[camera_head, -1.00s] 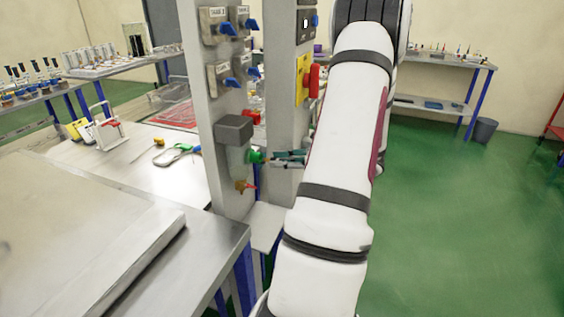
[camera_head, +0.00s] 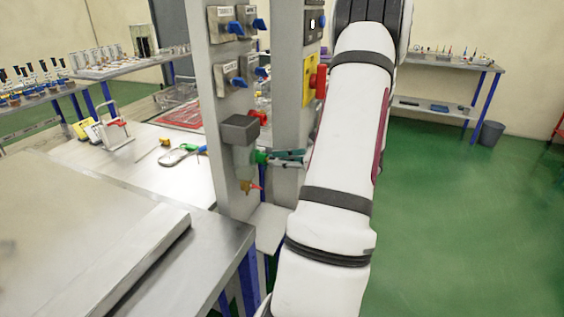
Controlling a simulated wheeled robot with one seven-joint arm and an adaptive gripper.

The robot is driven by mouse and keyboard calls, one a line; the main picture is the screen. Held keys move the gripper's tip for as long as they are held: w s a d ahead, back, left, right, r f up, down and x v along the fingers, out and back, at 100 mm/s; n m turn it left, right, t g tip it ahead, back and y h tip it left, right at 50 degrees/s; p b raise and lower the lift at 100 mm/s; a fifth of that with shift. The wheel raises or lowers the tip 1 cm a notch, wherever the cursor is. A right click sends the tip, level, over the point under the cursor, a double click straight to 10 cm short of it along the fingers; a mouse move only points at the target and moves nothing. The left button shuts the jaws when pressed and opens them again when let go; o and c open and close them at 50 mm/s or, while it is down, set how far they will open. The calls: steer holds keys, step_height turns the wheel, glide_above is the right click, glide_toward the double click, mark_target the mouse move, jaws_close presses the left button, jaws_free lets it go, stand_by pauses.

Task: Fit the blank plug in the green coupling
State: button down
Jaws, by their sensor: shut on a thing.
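The green coupling (camera_head: 261,157) sticks out to the right from the clear bowl of a grey-topped unit on the grey column. My gripper (camera_head: 276,158), with dark teal fingers, is right beside it, pointing left at its open side. The fingers are closed together on something small at their tips, which I take to be the blank plug; it is too small and too covered by the fingers to make out. I cannot tell whether the plug touches the coupling or is inside it. My white arm hides the rest of the gripper.
The grey column (camera_head: 229,190) carries several blue-handled valves, and a red handle (camera_head: 321,82) on a yellow plate is close to my arm. A small orange-and-red fitting (camera_head: 249,186) hangs below the bowl. A steel bench (camera_head: 215,250) stands at left; green floor is free at right.

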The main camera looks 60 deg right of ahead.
steer(key=shift+w+a, duration=0.1)
steer(key=shift+w, duration=0.5)
steer(key=c, duration=1.4)
jaws_free()
steer(key=shift+s, duration=0.1)
steer(key=p+v, duration=0.2)
steer(key=v, duration=0.4)
steer(key=shift+s+p, duration=0.4)
steer(key=shift+r, duration=0.15)
steer(key=a+v, duration=0.1)
steer(key=v, duration=1.1)
steer(key=shift+d, duration=0.45)
